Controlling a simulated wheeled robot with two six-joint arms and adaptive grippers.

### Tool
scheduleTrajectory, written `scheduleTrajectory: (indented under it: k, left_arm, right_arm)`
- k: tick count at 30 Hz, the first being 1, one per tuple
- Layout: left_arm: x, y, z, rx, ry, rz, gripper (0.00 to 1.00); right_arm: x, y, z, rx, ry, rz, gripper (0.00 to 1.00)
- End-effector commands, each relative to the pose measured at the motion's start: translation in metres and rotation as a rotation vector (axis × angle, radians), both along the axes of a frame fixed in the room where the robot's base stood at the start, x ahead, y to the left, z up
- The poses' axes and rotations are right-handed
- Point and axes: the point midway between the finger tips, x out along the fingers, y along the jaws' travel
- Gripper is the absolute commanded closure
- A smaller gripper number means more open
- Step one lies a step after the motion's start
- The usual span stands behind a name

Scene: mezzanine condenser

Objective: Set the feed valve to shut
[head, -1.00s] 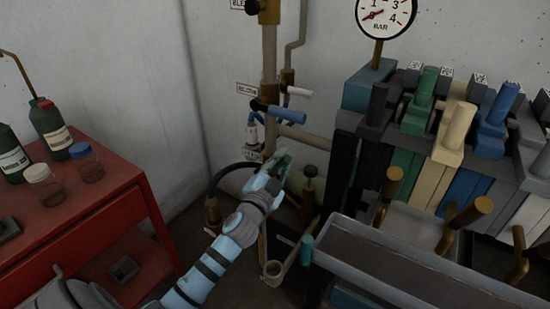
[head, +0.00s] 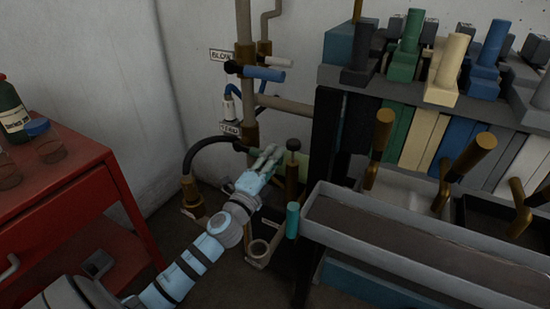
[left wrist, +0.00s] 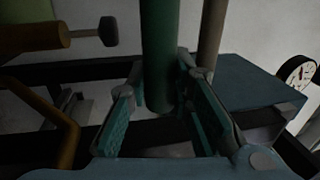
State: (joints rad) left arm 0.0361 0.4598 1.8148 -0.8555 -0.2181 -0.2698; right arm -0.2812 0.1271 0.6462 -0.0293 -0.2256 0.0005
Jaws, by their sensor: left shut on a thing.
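My left gripper (head: 264,163) is at the lower pipework in the head view, below a small label (head: 230,129) whose lettering is hard to read. In the left wrist view my left gripper (left wrist: 163,112) has its fingers on both sides of a green cylindrical handle (left wrist: 160,55) and is shut on it. I take it for the feed valve's handle. In the head view the fingers mostly hide this handle and the valve body. My right gripper is not in view.
A blue-handled valve (head: 264,73) sits above, by the "BLOW" label (head: 220,55). A dark knobbed brass post (head: 292,165) stands just right of my gripper. A grey trough (head: 400,240) and coloured levers (head: 445,70) fill the right. A red cabinet (head: 70,200) stands left.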

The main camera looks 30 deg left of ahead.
Motion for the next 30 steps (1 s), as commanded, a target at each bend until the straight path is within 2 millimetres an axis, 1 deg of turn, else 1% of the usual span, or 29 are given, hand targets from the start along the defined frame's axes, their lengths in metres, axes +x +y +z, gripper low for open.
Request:
scheduleTrajectory:
  k: [3,6,8,14,17,18,21,28,30]
  left_arm:
    - [0.0,0.0,-0.004,0.02,0.004,-0.001,1.0]
    - [0.0,0.0,-0.005,0.031,0.005,-0.001,1.0]
    - [0.0,0.0,-0.005,0.034,0.005,0.0,1.0]
    - [0.0,0.0,-0.006,0.035,0.008,0.0,1.0]
    - [0.0,0.0,-0.006,0.035,0.009,0.0,1.0]
    - [0.0,0.0,-0.006,0.035,0.009,0.0,0.74]
    - [0.0,0.0,-0.006,0.034,0.007,0.0,0.59]
    - [0.0,0.0,-0.005,0.033,0.005,0.001,0.59]
    - [-0.001,0.0,-0.005,0.033,0.005,0.001,0.59]
  right_arm:
    - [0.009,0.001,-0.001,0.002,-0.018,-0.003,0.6]
    - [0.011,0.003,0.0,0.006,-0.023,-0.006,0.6]
    - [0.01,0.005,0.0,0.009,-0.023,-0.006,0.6]
    - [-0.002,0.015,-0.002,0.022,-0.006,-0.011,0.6]
    - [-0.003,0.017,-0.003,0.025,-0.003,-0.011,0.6]
    - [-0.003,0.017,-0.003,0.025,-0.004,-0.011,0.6]
    - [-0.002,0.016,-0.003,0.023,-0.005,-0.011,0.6]
    - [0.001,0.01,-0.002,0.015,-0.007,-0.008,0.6]
    - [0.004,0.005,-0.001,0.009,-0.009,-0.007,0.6]
